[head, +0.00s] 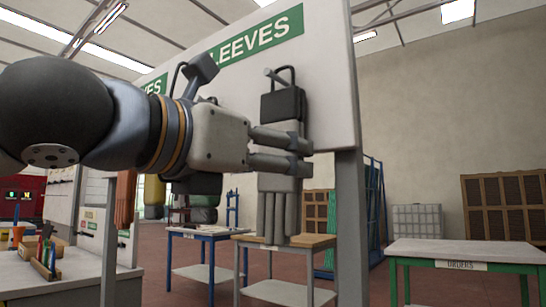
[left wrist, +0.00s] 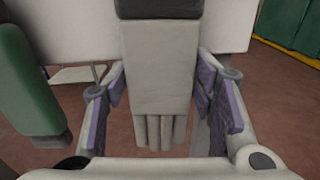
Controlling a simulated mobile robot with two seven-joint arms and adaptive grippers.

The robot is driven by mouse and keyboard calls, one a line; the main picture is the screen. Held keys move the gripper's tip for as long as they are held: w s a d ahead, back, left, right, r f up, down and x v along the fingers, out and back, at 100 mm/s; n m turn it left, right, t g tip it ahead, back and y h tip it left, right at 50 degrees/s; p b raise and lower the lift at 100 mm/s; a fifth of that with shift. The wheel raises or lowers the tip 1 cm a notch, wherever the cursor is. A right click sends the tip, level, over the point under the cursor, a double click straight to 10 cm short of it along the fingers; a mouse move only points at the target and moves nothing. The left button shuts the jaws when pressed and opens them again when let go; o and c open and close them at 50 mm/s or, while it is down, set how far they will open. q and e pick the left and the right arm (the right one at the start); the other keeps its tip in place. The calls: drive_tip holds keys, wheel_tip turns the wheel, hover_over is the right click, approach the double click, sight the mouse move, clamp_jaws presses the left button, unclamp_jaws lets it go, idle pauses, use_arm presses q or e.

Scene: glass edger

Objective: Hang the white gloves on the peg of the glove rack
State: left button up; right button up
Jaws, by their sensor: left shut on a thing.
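The white gloves (head: 275,213), greyish with a dark cuff (head: 283,104) and a dark loop on top, hang upright, fingers down, in front of the rack's white board (head: 327,85). My left gripper (head: 305,157) is shut on them from the left, below the cuff. In the left wrist view the gloves (left wrist: 160,80) fill the space between the two fingers (left wrist: 162,105). A short grey peg (head: 269,73) shows beside the loop; I cannot tell whether the loop is around it. My right gripper is not in view.
A green glove-like item (left wrist: 27,80) hangs left of my gripper in the left wrist view. The rack's grey post (head: 351,230) stands on the right. A wood-topped table (head: 312,241) and a green-legged table (head: 470,251) stand behind. A bench (head: 75,270) is at lower left.

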use_arm(q)
drive_tip(key=p+v, duration=0.2)
drive_tip(key=v, duration=0.5)
drive_tip(key=shift+s, duration=0.3)
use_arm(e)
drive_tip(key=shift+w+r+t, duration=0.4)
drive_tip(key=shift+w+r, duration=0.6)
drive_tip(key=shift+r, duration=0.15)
